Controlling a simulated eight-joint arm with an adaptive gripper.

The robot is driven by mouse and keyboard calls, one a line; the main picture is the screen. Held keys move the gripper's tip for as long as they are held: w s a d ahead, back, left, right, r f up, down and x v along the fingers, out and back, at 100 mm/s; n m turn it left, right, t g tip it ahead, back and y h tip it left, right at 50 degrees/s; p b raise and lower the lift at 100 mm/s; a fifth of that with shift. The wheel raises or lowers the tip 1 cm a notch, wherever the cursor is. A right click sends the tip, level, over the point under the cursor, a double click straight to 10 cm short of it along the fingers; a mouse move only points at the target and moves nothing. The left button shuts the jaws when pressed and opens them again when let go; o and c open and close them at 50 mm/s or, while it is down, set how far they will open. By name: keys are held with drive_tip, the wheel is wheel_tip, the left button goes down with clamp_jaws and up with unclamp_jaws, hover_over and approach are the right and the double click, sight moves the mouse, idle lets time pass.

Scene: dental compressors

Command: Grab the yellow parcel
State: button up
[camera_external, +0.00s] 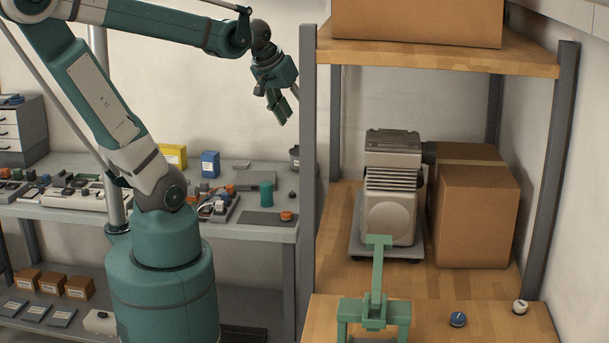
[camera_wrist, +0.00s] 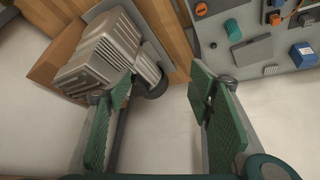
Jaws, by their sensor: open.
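The yellow parcel (camera_external: 173,155) is a small yellow box at the back of the grey workbench, left of a blue box. My arm partly covers it in the external view. I cannot make it out in the wrist view. My gripper (camera_external: 281,106) is open and empty, high in the air beside the shelf post, up and to the right of the parcel and well apart from it.
The grey workbench (camera_external: 265,230) holds the blue box (camera_external: 210,163), a teal cylinder (camera_external: 266,193), an orange knob (camera_external: 286,216) and small parts. The wooden shelf at right holds a compressor (camera_external: 391,190) and a cardboard box (camera_external: 478,215). Its grey post (camera_external: 308,150) stands close to my gripper.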

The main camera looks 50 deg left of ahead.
drive_tip(key=w+a+r+n+g, duration=0.15)
drive_tip(key=w+a+n, duration=0.25)
drive_tip(key=w+a, duration=0.5)
drive_tip(key=w+a+f+n+g, duration=0.1)
drive_tip(key=w+a+f+n, duration=0.15)
drive_tip(key=a, duration=0.85)
drive_tip(key=w+a+f+n+g, duration=0.1)
drive_tip(key=a+f+n, duration=0.15)
drive_tip(key=a, duration=0.95)
drive_tip(key=w+a+f+n+g, duration=0.1)
drive_tip(key=a+n, duration=0.2)
drive_tip(key=a, duration=0.8)
drive_tip(key=n+g, duration=0.1)
drive_tip(key=n, duration=0.7)
hover_over(169, 146)
drive_tip(key=w+d, duration=0.8)
wheel_tip(169, 146, down, 18)
drive_tip(key=s+a+f+n, duration=0.1)
drive_tip(key=s+a+f, duration=0.2)
drive_tip(key=a, duration=0.1)
drive_tip(key=s+a+f+n+h, duration=0.1)
drive_tip(key=s+a+f, duration=0.2)
drive_tip(key=s, duration=0.1)
drive_tip(key=shift+s+a+f+g, duration=0.25)
drive_tip(key=shift+a+f+g, duration=0.1)
drive_tip(key=shift+f, duration=0.05)
drive_tip(key=shift+s+a+f, duration=0.15)
drive_tip(key=shift+s+f, duration=0.05)
drive_tip(key=shift+s, duration=0.05)
drive_tip(key=shift+f, duration=1.3)
